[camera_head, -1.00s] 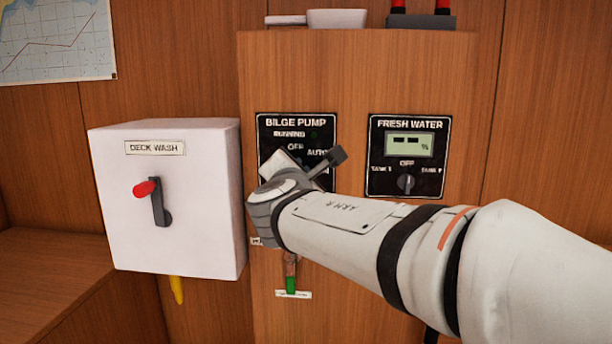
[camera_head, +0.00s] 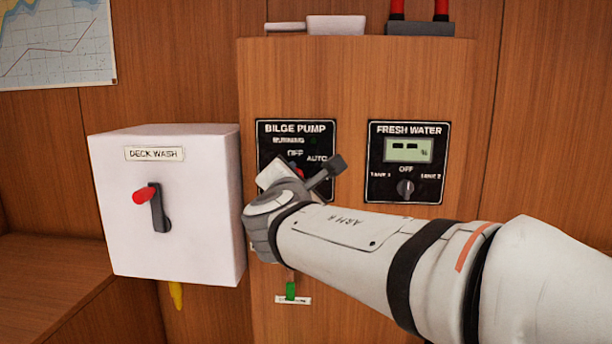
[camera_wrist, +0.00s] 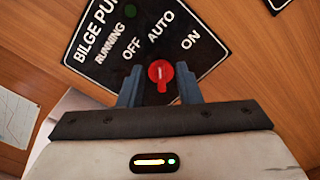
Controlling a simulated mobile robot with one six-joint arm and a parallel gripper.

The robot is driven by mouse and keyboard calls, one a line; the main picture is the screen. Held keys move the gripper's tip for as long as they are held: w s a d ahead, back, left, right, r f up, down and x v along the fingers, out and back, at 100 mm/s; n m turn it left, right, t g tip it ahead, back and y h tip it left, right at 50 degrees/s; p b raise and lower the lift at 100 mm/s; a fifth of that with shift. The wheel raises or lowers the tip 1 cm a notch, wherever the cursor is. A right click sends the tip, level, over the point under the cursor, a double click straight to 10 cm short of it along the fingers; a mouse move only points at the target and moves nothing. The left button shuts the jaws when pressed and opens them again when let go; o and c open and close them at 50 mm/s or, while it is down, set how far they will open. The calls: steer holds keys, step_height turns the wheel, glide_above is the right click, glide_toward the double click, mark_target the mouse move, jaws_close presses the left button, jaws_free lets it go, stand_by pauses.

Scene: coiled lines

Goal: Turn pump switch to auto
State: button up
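The bilge pump panel (camera_head: 266,150) is black with white lettering, on the wooden cabinet. Its switch is a red round knob (camera_wrist: 160,75) with a white mark, below the OFF and AUTO labels in the panel's own layout. In the wrist view the mark lines up roughly with AUTO. My gripper (camera_wrist: 157,68) has its two fingers on either side of the knob, with gaps on both sides. It is open and holds nothing. In the head view my wrist hides the ON label and most of the knob; a bit of red (camera_head: 299,172) shows.
The fresh water panel (camera_head: 376,180) is right of the pump panel. A white deck wash box (camera_head: 120,220) with a red-tipped lever (camera_head: 157,207) juts out on the left, close to my wrist. A green-handled valve (camera_head: 291,290) sits below my wrist.

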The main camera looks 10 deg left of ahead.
steer(key=s, duration=0.6)
steer(key=shift+d+p, duration=0.15)
steer(key=shift+p, duration=0.25)
steer(key=shift+s, duration=0.1)
steer(key=s+d+f+m+g+h+p, duration=0.1)
steer(key=d+m+g+h+p, duration=0.15)
steer(key=d+m+p, duration=0.35)
steer(key=s+d+m+g+h+p, duration=0.1)
steer(key=d+m+g+p, duration=0.25)
steer(key=d, duration=0.45)
steer(key=s+d+f+m+g+h+p, duration=0.1)
steer(key=s+d+m+g+h+p, duration=0.2)
steer(key=d+p, duration=0.4)
steer(key=s+d+m+g+y+p, duration=0.2)
steer(key=s+m+g+p, duration=0.1)
steer(key=s+m+p, duration=0.3)
steer(key=s+d+m+g+y+p, duration=0.2)
steer(key=s+m+p, duration=0.4)
steer(key=m, duration=0.3)
steer(key=shift+s+d+r+g+y, duration=0.15)
steer(key=shift+s+d+g+y, duration=0.1)
steer(key=shift+g+y, duration=0.5)
